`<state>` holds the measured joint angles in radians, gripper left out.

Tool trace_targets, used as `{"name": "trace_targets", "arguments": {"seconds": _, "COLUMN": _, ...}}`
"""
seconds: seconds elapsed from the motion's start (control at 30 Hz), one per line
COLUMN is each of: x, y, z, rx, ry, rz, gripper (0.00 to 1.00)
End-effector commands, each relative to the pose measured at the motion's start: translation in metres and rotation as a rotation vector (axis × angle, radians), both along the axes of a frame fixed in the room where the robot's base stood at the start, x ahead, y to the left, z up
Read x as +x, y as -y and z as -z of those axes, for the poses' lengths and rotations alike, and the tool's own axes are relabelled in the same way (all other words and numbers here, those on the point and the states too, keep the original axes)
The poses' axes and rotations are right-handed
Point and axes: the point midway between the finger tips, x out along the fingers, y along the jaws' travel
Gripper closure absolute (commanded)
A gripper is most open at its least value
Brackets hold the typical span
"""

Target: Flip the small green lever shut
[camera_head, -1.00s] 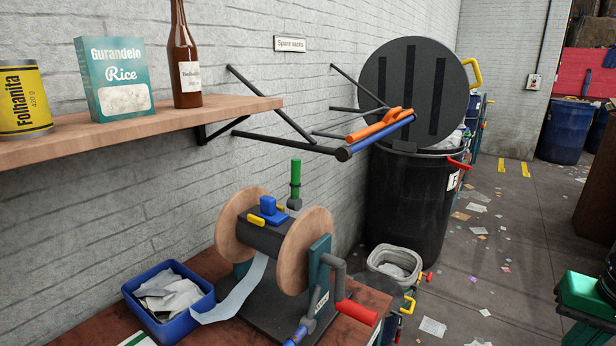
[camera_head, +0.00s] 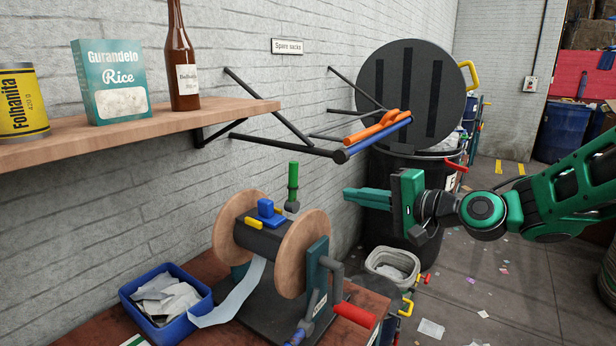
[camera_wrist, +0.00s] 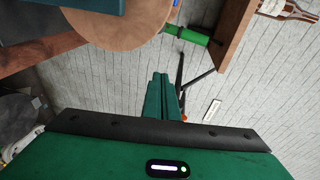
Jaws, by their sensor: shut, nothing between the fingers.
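The small green lever (camera_head: 293,181) stands upright on a grey pivot behind the wooden spool (camera_head: 303,250), by the wall. It also shows in the wrist view (camera_wrist: 188,35), beside the round wooden flange (camera_wrist: 122,28). My gripper (camera_head: 346,195) is to the right of the lever, pointing left towards it. Its green fingers are shut together and hold nothing. A clear gap lies between the fingertips and the lever. In the wrist view my closed fingers (camera_wrist: 158,78) point up the picture, below and left of the lever.
A red-handled crank (camera_head: 355,313) sticks out at the spool's front right. A blue tray of paper scraps (camera_head: 170,329) stands at left. Above are a wooden shelf (camera_head: 130,135) and a wall rack with blue and orange bars (camera_head: 375,138). A black bin (camera_head: 385,215) stands behind my gripper.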

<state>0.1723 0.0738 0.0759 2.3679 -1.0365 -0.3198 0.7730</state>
Motion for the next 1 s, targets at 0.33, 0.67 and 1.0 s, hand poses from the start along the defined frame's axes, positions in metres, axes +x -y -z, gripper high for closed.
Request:
{"name": "trace_targets", "arguments": {"seconds": 0.33, "x": 0.008, "y": -0.019, "z": -0.033, "rx": 0.218, "ry": -0.017, "rz": -0.003, "gripper": 1.0}}
{"name": "trace_targets", "arguments": {"seconds": 0.67, "x": 0.009, "y": -0.02, "z": -0.033, "rx": 0.217, "ry": -0.016, "rz": -0.004, "gripper": 1.0}}
{"name": "trace_targets", "arguments": {"seconds": 1.0, "x": 0.035, "y": -0.054, "z": -0.033, "rx": 0.216, "ry": -0.015, "rz": -0.007, "gripper": 1.0}}
